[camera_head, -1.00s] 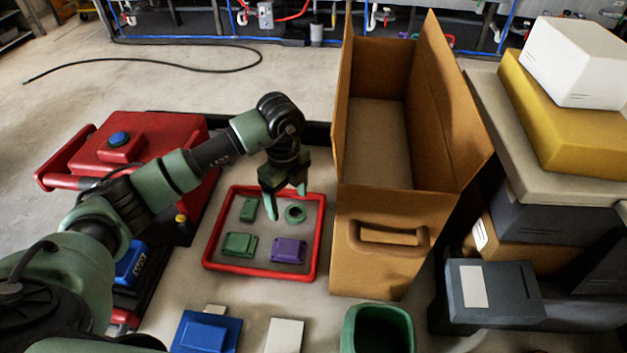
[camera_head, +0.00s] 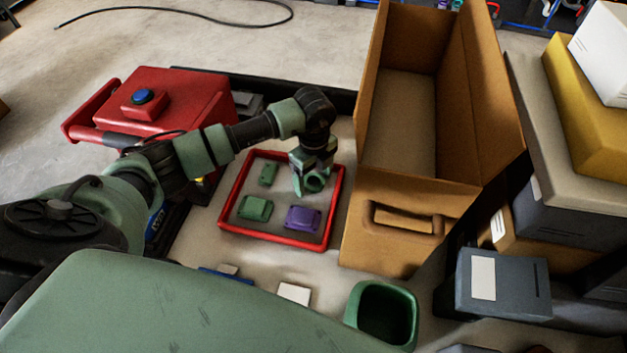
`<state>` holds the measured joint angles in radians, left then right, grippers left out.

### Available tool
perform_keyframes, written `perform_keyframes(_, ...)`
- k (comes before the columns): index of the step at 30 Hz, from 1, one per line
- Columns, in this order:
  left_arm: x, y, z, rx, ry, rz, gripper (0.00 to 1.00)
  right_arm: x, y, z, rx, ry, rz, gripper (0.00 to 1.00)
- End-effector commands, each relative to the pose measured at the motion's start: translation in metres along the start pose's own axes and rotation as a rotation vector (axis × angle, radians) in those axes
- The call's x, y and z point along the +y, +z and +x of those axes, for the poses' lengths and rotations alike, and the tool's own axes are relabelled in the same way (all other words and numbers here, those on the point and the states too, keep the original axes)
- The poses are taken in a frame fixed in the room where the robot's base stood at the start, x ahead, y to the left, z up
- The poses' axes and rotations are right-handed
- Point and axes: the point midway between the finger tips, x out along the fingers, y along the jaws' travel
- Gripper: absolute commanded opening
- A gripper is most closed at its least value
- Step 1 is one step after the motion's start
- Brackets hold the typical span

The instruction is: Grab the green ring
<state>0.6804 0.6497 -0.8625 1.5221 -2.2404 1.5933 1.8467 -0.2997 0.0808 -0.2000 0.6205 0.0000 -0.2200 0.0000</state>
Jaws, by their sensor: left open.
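The green ring (camera_head: 315,185) lies in the upper right part of a red-rimmed tray (camera_head: 225,207). My left gripper (camera_head: 311,182) reaches down into the tray with its fingers open at the ring. One finger is beside the ring's left edge, and the far finger is partly hidden. I cannot tell whether the fingers touch the ring. My right gripper is not in view.
The tray also holds a small green block (camera_head: 268,174), a larger green block (camera_head: 255,208) and a purple block (camera_head: 303,218). A tall open cardboard box (camera_head: 400,235) stands close on the right. A green bin (camera_head: 404,295) is in front. A red case (camera_head: 185,98) is at left.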

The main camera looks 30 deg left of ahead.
Motion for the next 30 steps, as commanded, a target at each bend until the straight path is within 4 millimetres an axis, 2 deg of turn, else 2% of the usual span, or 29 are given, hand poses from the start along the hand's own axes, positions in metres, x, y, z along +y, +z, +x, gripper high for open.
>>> perform_keyframes(4,0.0,0.0,0.0,0.0,0.0,0.0,0.75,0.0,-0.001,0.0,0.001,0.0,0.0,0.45)
perform_keyframes(9,0.0,0.0,0.0,0.0,-0.001,0.0,0.28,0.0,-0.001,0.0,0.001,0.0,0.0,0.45)
perform_keyframes(11,0.0,0.0,-0.001,0.0,-0.001,0.0,0.11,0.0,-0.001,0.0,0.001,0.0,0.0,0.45)
perform_keyframes(12,0.0,0.0,-0.001,0.0,-0.001,0.0,0.08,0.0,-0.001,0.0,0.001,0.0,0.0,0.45)
perform_keyframes(23,-0.001,0.001,-0.008,-0.001,-0.003,-0.001,0.08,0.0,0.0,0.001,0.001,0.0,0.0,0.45)
perform_keyframes(26,-0.002,0.001,-0.019,-0.002,-0.005,-0.002,0.08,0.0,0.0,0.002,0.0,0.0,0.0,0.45)
perform_keyframes(30,-0.002,0.001,-0.045,-0.002,-0.007,0.001,0.08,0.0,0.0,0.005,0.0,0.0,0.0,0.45)
